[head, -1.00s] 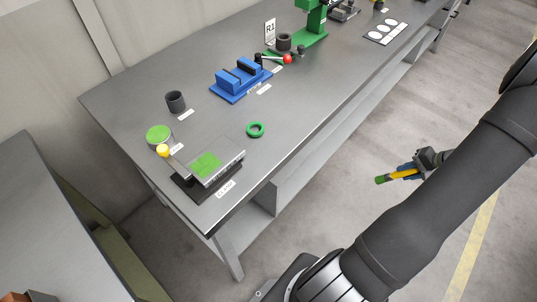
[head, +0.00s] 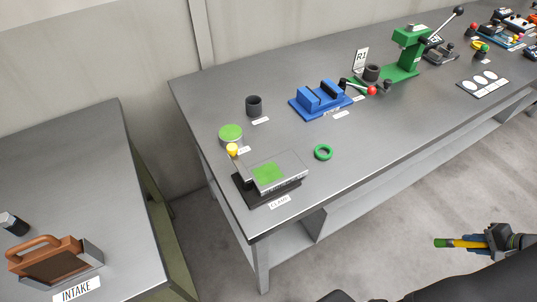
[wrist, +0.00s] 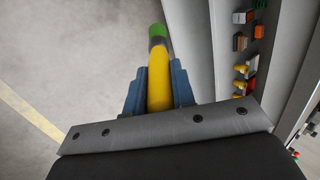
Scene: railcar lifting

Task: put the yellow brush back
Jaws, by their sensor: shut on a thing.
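My gripper (head: 482,243) is shut on the yellow brush (head: 460,243). It is at the lower right of the head view, over the floor in front of the bench. The brush has a yellow handle and a green end that points left in the head view. In the wrist view the brush (wrist: 159,82) stands out between the two blue fingers of my gripper (wrist: 158,88), its green end away from the wrist. The part of the handle inside the jaws is hidden.
The long grey bench (head: 385,140) carries a clamp block (head: 268,178), green ring (head: 323,152), dark cup (head: 253,106), blue vise (head: 320,98) and green press (head: 406,60). Small coloured items (head: 482,48) stand at its far right. The intake table (head: 95,150) holds a brown-handled box (head: 55,262).

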